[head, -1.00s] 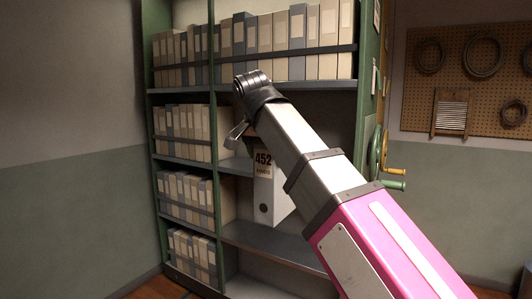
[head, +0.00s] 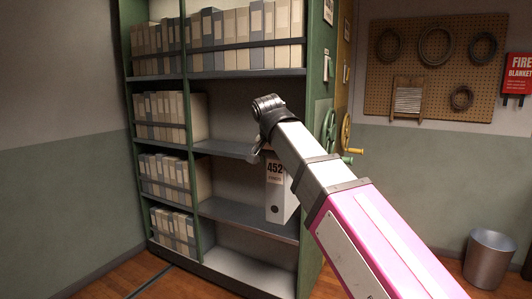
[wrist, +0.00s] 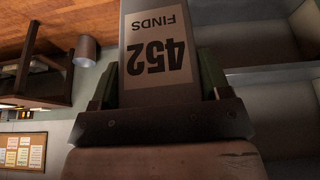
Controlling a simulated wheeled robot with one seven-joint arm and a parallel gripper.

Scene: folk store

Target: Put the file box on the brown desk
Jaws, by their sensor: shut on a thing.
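The file box (head: 281,192) is white with a label reading 452. It hangs upright from my gripper (head: 258,150), in front of the shelf unit in the head view. My gripper is partly hidden behind my arm there. In the wrist view the file box (wrist: 155,50) shows upside down, with the words 452 FINDS, between the fingers of my gripper (wrist: 157,95). The fingers are shut on it. I cannot identify the brown desk for certain; a dark wooden piece of furniture (wrist: 45,65) shows at the left of the wrist view.
A green shelf unit (head: 192,165) holds rows of file boxes; its lower right shelves are empty. Handwheels (head: 346,132) stick out from its right side. A metal bin (head: 490,258) stands on the wooden floor at the right. A pegboard (head: 430,65) hangs on the wall.

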